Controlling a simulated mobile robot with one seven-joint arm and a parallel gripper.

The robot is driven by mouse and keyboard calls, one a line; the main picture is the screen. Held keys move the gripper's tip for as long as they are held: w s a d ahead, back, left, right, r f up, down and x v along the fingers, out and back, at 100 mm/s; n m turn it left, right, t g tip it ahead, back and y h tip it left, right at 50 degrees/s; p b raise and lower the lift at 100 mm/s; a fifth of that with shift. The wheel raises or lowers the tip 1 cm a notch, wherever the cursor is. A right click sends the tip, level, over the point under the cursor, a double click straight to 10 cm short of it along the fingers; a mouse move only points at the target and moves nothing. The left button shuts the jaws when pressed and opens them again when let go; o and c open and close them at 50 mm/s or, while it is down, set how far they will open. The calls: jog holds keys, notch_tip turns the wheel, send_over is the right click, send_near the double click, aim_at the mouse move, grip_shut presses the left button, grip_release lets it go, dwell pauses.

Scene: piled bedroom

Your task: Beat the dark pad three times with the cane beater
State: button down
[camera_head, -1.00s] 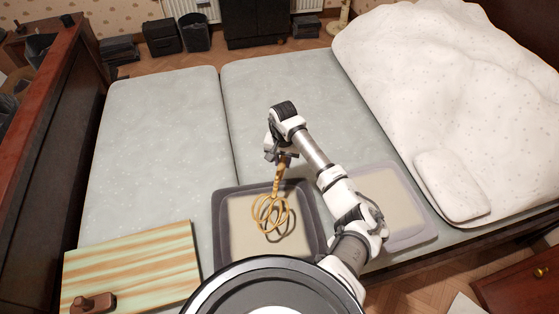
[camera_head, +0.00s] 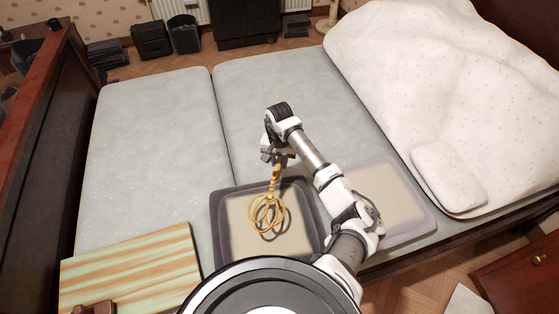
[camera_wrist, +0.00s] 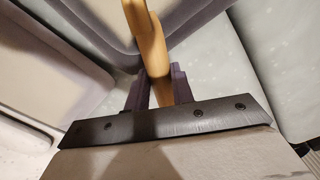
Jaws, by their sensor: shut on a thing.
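My gripper (camera_head: 277,158) is shut on the handle of the cane beater (camera_head: 275,185). The beater's looped head points toward my body and hangs over the dark pad (camera_head: 218,232), which has a dark grey border and a beige middle. A shadow of the loops falls on the pad; I cannot tell whether they touch it. In the wrist view the beater's handle (camera_wrist: 153,50) runs up between the fingers (camera_wrist: 160,88), and its loops are out of frame. A paler grey-bordered pad (camera_head: 424,217) lies to the right, partly behind my arm.
Both pads lie on the grey-blue mattress (camera_head: 150,140). A striped board (camera_head: 130,268) lies at the front left, with a brown block (camera_head: 92,308) at its lower edge. A white duvet (camera_head: 440,80) and pillow (camera_head: 448,178) are at right.

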notch_tip(320, 180, down, 6)
jog(key=b, duration=0.4)
jog(key=shift+f, duration=0.15)
notch_tip(320, 180, up, 4)
jog(key=shift+r+p, duration=0.25)
jog(key=shift+p, duration=1)
jog(key=shift+f, duration=0.1)
notch_tip(320, 180, down, 6)
jog(key=shift+f, duration=0.2)
notch_tip(320, 180, up, 6)
jog(key=p, duration=0.3)
jog(key=shift+p, duration=0.4)
jog(key=shift+f, duration=0.15)
